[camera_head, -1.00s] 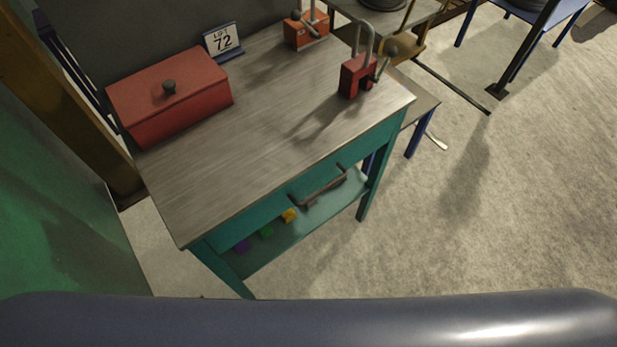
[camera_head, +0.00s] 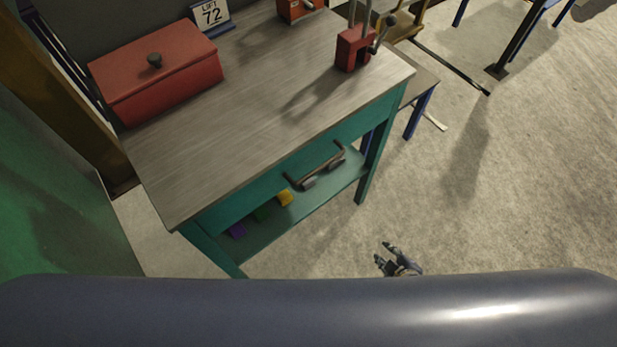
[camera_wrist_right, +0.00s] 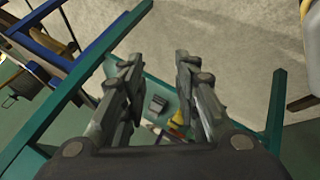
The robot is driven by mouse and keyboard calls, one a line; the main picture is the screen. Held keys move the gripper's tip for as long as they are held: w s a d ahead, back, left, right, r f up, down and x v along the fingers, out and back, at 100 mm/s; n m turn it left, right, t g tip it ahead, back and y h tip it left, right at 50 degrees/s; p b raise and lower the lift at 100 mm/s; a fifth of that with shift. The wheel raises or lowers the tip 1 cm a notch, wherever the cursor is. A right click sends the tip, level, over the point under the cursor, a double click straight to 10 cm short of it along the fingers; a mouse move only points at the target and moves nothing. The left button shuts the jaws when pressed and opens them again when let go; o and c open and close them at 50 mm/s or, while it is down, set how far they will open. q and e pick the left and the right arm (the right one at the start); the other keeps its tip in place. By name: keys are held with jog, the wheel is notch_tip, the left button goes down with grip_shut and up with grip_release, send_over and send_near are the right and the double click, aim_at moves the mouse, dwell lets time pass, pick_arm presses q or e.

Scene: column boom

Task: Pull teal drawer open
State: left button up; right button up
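The teal drawer (camera_head: 255,190) is the front panel under the wooden top of a teal workbench. It looks shut, flush with the frame. Its dark bar handle (camera_head: 317,168) runs along the front. My right gripper (camera_head: 385,254) is low in front of the bench, right of and nearer than the handle, and touches nothing. In the right wrist view the right gripper (camera_wrist_right: 157,58) has its fingers spread, with nothing between them. The teal bench frame (camera_wrist_right: 272,110) shows beyond the fingers; the handle is not clear there. My left gripper is not in view.
On the bench top (camera_head: 235,110) are a red box (camera_head: 160,75), a "LIFT 72" sign (camera_head: 211,14) and a red lever block (camera_head: 352,48). Coloured blocks, one yellow (camera_head: 285,197), lie on the lower shelf (camera_head: 300,208).

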jog(key=w+a+r+n+t+y+b, duration=0.25)
jog(key=w+a+r+n, duration=0.4)
jog(key=r, duration=0.45)
jog(key=n+t+y+b, duration=0.2)
jog(key=n+y, duration=0.4)
jog(key=n, duration=0.1)
send_near(308, 174)
jog(key=x, duration=0.6)
jog(key=p+x, duration=0.1)
jog(key=x, duration=0.3)
jog(key=shift+f, duration=0.35)
grip_shut()
